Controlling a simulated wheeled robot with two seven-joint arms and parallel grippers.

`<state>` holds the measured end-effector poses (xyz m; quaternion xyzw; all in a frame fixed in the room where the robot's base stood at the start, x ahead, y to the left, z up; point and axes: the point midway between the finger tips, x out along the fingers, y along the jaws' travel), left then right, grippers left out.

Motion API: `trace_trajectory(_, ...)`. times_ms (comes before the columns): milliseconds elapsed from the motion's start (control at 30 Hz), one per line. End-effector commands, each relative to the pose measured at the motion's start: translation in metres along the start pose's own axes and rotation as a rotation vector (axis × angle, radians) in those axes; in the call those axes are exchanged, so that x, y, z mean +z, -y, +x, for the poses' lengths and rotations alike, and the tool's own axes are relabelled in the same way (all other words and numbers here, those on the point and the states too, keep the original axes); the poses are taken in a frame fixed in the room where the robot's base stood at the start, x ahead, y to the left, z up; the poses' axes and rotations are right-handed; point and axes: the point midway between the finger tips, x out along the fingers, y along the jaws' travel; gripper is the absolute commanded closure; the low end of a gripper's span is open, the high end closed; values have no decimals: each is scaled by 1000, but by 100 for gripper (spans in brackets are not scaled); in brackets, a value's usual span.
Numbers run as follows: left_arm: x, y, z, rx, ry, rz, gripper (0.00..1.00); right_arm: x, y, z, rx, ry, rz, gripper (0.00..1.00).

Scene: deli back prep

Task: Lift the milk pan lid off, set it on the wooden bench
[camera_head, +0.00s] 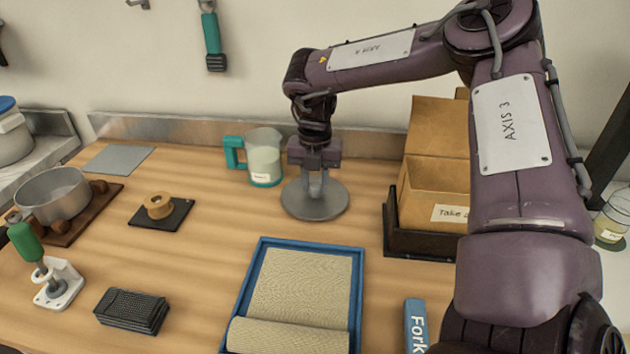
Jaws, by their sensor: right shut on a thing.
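The milk pan lid (315,203) is a flat grey disc with an upright handle, at the back middle of the wooden bench (205,255). My right gripper (315,172) points down and is shut on the lid's handle. The lid looks level and is at or very near the bench top; I cannot tell whether it touches. The milk pan (58,200) is grey and uncovered, on a dark wooden board at the left. My left gripper is not in view.
A teal-handled jug (264,160) stands just left of the lid. A cardboard box (428,190) in a dark tray is to its right. A blue-framed tray (303,283) lies in front. A wooden ring (158,206) sits on a black square. Bench around the lid's front left is clear.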

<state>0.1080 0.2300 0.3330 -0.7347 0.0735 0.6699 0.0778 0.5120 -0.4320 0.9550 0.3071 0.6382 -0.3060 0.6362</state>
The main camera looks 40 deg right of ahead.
Motion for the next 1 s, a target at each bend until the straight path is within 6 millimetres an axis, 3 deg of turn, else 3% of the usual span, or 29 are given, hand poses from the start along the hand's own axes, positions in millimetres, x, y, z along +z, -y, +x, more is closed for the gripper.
trace_trajectory(200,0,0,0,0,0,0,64,0,0,0,0,0,0,100)
trace_trajectory(233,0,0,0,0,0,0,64,0,0,0,0,0,0,71)
trace_trajectory(433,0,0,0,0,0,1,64,0,0,0,0,0,0,47)
trace_trajectory(1000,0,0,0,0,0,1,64,0,0,0,0,0,0,47)
